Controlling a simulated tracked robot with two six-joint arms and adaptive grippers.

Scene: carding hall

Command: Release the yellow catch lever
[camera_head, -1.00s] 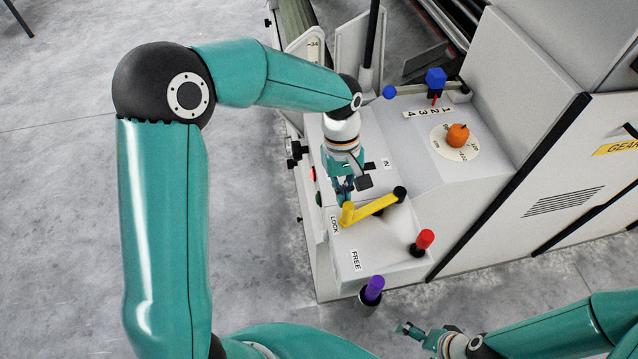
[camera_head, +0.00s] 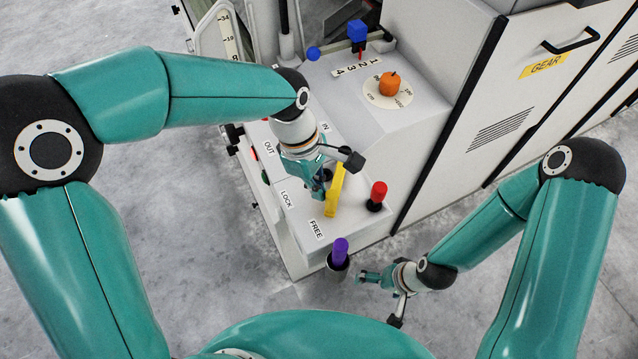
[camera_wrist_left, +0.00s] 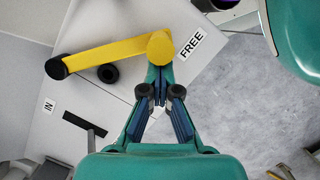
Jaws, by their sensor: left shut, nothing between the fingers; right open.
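The yellow catch lever (camera_head: 335,190) is on the sloping white panel, its knob end close to the FREE label (camera_head: 316,229) and away from the LOCK label (camera_head: 286,198). In the left wrist view the lever (camera_wrist_left: 110,52) runs from a black pivot to its round knob beside FREE (camera_wrist_left: 191,45). My left gripper (camera_head: 319,190) is shut and empty, its tips (camera_wrist_left: 160,90) right beside the knob on the LOCK side; contact is unclear. My arm hides the pivot partly in the head view. My right gripper (camera_head: 366,277) is open and empty, low beside the purple handle.
A red knob (camera_head: 378,193) stands right of the lever. Floor at left is clear.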

